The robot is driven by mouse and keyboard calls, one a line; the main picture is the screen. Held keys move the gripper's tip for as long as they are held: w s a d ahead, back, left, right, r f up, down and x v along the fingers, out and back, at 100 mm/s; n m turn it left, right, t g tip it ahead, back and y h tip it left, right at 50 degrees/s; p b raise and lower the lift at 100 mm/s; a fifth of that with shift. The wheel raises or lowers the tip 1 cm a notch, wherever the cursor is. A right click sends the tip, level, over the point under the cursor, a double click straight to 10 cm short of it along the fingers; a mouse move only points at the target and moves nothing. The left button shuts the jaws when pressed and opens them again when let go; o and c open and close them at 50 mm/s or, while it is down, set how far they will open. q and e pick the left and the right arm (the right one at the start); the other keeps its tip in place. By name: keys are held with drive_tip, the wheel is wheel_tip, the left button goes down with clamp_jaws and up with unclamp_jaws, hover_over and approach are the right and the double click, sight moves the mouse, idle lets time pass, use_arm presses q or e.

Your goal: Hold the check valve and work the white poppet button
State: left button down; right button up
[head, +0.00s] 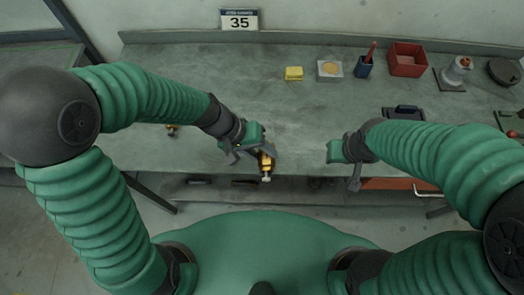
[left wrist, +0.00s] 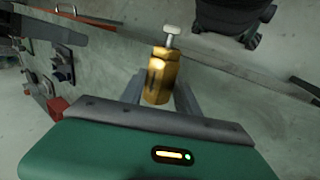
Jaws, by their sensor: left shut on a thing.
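The check valve (head: 265,163) is a brass-yellow body held in my left gripper (head: 250,156) near the front edge of the bench. In the left wrist view the valve (left wrist: 161,76) sits between the two grey fingers of the left gripper (left wrist: 161,98). The white poppet button (left wrist: 172,30) sticks out on a stem from the valve's far end. In the head view the button (head: 266,179) points toward the bench's front edge. My right gripper (head: 345,167) is apart from the valve, to its right; its finger opening is not clear.
On the grey-green bench (head: 250,90) stand a yellow block (head: 293,73), a grey block with a yellow disc (head: 330,69), a blue cup (head: 363,67), a red bin (head: 407,59) and a valve on a plate (head: 457,72). Another small brass part (head: 171,130) lies left. The bench middle is clear.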

use_arm(q)
drive_tip(key=shift+w+a+p, duration=0.1)
drive_tip(key=shift+w+p, duration=1.3)
drive_tip(key=shift+w, duration=3.55)
drive_tip(key=shift+w+a+p, duration=0.1)
drive_tip(key=shift+w+p, duration=0.45)
drive_tip(key=shift+w, duration=2.2)
drive_tip(key=shift+f+b, duration=1.7)
drive_tip(key=shift+f, duration=0.75)
